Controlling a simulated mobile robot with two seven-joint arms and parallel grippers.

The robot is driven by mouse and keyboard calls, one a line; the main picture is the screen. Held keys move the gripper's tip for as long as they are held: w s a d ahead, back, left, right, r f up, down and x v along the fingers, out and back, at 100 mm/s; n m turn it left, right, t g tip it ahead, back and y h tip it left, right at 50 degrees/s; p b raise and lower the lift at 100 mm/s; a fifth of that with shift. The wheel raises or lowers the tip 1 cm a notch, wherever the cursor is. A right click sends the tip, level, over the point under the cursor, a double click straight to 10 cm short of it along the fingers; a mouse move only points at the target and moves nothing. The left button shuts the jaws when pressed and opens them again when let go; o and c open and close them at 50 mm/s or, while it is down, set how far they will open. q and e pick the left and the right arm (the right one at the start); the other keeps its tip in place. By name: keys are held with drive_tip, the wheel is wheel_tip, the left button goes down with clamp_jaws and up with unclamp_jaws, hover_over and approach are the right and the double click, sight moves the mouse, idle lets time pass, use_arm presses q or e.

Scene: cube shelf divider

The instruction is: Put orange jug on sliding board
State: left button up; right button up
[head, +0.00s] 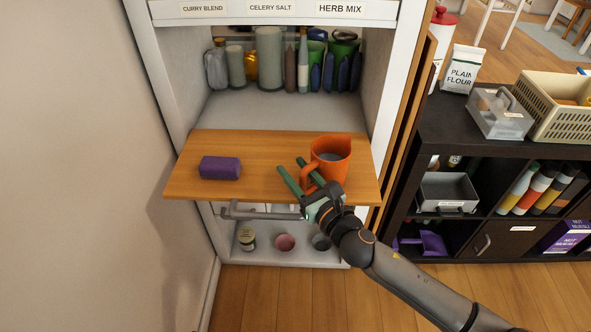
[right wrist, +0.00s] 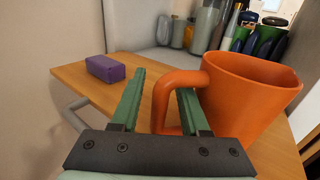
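The orange jug (head: 334,154) stands upright on the right part of the wooden sliding board (head: 262,150), its handle toward the left. The jug (right wrist: 246,88) is large in the right wrist view. My right gripper (head: 291,168) is at the handle, low over the board's front right. In the right wrist view its green fingers are apart, one on each side of the handle's upright part, with the right finger showing through the handle loop. Gaps seem to show between fingers and handle; light contact cannot be ruled out. My left gripper is not in view.
A purple block (head: 220,168) lies on the board's left part. Bottles and jars (head: 270,58) stand in the cabinet behind. A metal handle bar (head: 258,212) and small cups are below the board. A dark shelf (head: 440,132) stands right. The board's middle is clear.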

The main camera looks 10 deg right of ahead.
drive_tip(key=shift+r, duration=0.25)
drive_tip(key=shift+s+d+f, duration=0.1)
drive_tip(key=shift+s+f, duration=0.05)
drive_tip(key=shift+s, duration=0.15)
drive_tip(key=b+v, duration=0.1)
drive_tip(key=v, duration=1)
drive_tip(key=s+a+f+n+g+h, duration=0.1)
drive_tip(key=s+f+n+g, duration=0.3)
drive_tip(key=f+n, duration=0.7)
drive_tip(key=s+a+f+n+g+h, duration=0.1)
drive_tip(key=s+f+n+g, duration=0.3)
drive_tip(key=n, duration=2)
drive_tip(key=s+f, duration=0.3)
drive_tip(key=f, duration=0.5)
drive_tip(key=shift+s, duration=0.35)
